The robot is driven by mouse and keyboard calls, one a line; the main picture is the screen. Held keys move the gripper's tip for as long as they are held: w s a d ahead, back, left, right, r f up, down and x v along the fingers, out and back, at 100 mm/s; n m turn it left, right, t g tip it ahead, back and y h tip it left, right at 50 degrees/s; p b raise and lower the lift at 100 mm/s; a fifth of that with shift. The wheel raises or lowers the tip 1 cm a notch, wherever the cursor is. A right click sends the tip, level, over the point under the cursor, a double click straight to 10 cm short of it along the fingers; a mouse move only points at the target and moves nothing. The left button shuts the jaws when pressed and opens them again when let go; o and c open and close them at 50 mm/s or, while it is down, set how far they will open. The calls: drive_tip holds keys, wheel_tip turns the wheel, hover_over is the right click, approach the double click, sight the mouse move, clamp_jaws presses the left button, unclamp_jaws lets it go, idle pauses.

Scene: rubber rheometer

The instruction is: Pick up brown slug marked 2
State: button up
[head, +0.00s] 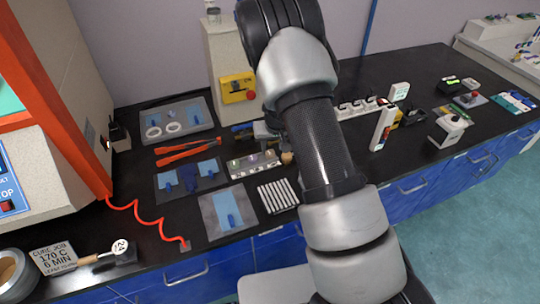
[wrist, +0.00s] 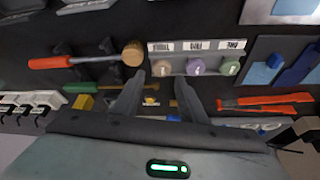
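A pale rack (wrist: 195,47) holds three round slugs in a row and also shows in the head view (head: 243,173). In the wrist view, the left slug (wrist: 165,67) looks tan-brown, the middle one (wrist: 197,67) purple and the right one (wrist: 229,68) green. Label cards stand along the rack, but I cannot read any number on the slugs. My gripper (wrist: 159,80) is open and empty, with its fingertips pointing toward the rack, near the tan-brown and purple slugs. In the head view my arm hides most of the gripper.
A wooden-headed mallet (wrist: 132,54) with an orange handle lies close beside the rack's tan-brown end. Red-orange tongs (wrist: 265,102) lie on the other side. Blue sheets (head: 190,178), a tray (head: 178,119) and metal strips (head: 277,195) surround the rack.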

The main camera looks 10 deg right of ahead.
sight(270, 153)
drive_tip(key=shift+a+p+x, duration=0.2)
drive_tip(key=shift+p+x, duration=0.2)
drive_tip(key=shift+x, duration=2.6)
drive_tip(key=shift+w+r, duration=0.1)
drive_tip(key=shift+w, duration=0.05)
drive_tip(key=c, duration=0.8)
